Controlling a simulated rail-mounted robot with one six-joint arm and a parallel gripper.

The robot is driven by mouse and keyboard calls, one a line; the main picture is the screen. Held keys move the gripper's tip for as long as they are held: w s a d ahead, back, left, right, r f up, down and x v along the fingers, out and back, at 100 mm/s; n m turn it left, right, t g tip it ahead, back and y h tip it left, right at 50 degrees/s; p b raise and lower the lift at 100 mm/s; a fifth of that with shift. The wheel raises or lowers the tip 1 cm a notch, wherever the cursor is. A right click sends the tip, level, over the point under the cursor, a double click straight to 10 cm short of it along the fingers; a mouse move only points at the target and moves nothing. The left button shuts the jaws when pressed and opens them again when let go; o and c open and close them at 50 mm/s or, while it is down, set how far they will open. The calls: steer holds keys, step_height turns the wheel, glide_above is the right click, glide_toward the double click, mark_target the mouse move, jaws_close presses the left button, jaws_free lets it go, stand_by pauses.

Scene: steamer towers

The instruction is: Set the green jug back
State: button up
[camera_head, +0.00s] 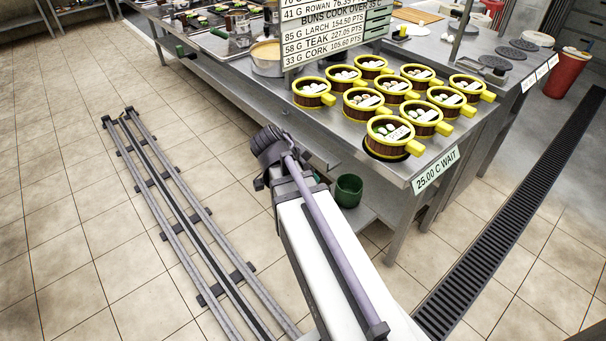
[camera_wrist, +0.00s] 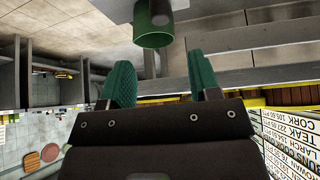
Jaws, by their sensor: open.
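The green jug (camera_head: 349,190) stands on the low shelf (camera_head: 379,212) under the steel counter. It is dark green and round, with its open mouth up. In the wrist view the green jug (camera_wrist: 154,36) is at the top middle, beyond my fingertips and apart from them. My gripper (camera_wrist: 162,76) has two green-padded fingers spread apart with nothing between them. In the head view my arm reaches up beside the jug, and my gripper's fingers are mostly hidden there.
Several yellow-rimmed steamer baskets (camera_head: 390,130) stand on the counter above, with a "25.00 C WAIT" label (camera_head: 435,170) at its corner. A menu board (camera_head: 335,37) stands behind. Floor rails (camera_head: 180,215) lie left. A red bin (camera_head: 568,75) is far right.

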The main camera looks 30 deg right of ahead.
steer(key=s+a+f+n+y, duration=0.1)
steer(key=a+n+y, duration=0.2)
steer(key=a+n, duration=0.6)
steer(key=s+a+f+n+y, duration=0.2)
steer(key=a+n+y, duration=0.1)
steer(key=a+n, duration=0.5)
steer(key=shift+a+n+y, duration=0.4)
steer(key=shift+a, duration=0.75)
step_height(320, 180, up, 17)
steer(key=p, duration=1.7)
